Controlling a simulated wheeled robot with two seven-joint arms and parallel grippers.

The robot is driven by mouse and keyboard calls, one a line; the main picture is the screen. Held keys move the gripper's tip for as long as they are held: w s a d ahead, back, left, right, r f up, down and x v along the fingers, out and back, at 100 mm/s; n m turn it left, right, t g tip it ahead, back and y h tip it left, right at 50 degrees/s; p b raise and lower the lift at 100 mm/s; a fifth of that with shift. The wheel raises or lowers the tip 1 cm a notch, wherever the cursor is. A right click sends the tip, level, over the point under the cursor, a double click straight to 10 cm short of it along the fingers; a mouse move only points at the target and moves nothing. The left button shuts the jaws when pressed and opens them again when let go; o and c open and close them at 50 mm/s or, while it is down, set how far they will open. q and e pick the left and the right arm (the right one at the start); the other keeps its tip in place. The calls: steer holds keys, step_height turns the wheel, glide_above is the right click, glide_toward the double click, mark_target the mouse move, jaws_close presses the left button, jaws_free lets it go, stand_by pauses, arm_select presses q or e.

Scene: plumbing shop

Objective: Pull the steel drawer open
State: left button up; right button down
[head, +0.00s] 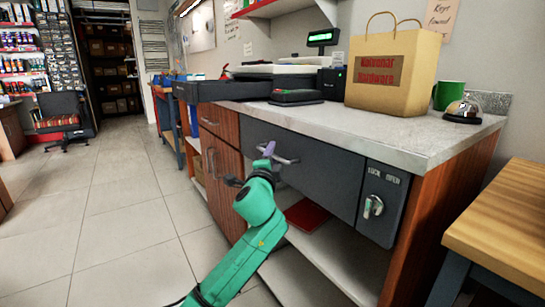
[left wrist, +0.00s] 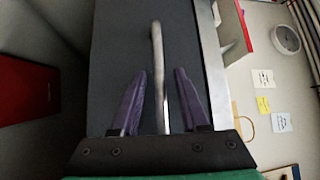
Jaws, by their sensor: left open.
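The dark grey steel drawer (head: 325,178) sits under the light stone counter top. It looks shut, its front in line with the cabinet. Its bar handle (head: 284,160) is on the front's left part. My left gripper (head: 268,150) is at this handle, its green arm rising from below. In the left wrist view my left gripper (left wrist: 160,72) is open. Its two purple fingers stand on either side of the silver handle (left wrist: 158,60), with a gap showing on both sides. The drawer front also shows in the left wrist view (left wrist: 118,35). My right gripper is not in view.
Right of the drawer, a grey panel marked LOCK and OPEN carries a silver knob (head: 373,206). Below is an open shelf with a red item (head: 307,215). A paper bag (head: 392,75), green mug (head: 447,95) and bell (head: 462,111) stand on the counter.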

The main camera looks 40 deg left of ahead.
arm_select(q)
jaws_close()
stand_by(1.4)
